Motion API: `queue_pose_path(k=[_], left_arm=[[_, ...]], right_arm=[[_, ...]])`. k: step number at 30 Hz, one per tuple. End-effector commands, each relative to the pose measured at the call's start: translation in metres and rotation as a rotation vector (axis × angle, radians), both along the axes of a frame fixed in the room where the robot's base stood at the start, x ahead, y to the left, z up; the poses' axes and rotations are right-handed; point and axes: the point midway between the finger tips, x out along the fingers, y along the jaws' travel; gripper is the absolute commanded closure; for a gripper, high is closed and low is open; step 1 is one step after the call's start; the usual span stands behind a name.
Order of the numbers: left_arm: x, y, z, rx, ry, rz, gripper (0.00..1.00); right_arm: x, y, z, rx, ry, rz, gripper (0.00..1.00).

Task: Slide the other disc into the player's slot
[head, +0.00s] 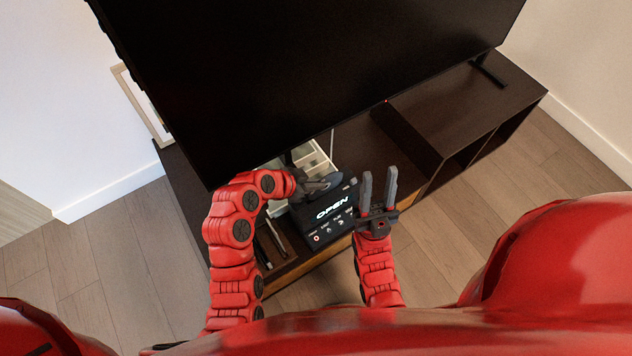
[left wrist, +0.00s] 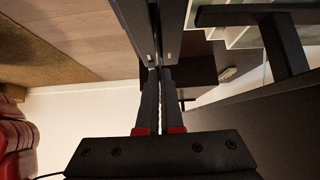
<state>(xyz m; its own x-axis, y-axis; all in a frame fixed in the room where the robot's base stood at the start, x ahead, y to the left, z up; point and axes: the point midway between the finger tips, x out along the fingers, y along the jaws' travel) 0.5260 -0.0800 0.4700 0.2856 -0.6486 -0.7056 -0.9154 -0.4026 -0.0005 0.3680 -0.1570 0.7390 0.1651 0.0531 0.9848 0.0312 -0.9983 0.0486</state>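My left gripper (head: 318,184) is over the player's back left part. Its fingers (left wrist: 160,95) are close together in the left wrist view. A dark, thin, rounded shape at the fingers looks like a disc (head: 325,187) held on edge; its outline is partly hidden. I cannot tell whether it touches the slot, which is hidden. My right gripper (head: 378,190) is open and empty, fingers up, just right of the player.
A large black screen (head: 300,80) stands close behind the player. The dark cabinet (head: 440,115) has open compartments on the right. Pale slatted items (head: 312,160) lie behind the player, and dark upright pieces (head: 272,240) stand left of it. The wooden floor (head: 110,260) is clear at left.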

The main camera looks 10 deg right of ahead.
Motion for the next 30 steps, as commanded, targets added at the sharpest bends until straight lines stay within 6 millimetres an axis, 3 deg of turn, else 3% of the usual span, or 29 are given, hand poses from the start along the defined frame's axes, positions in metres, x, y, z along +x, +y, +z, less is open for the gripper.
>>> queue_pose_path(k=[30], left_arm=[[0.0, 0.0, -0.027, 0.0, 0.001, -0.001, 1.0]], right_arm=[[0.0, 0.0, -0.019, 0.0, 0.0, 0.0, 0.62]])
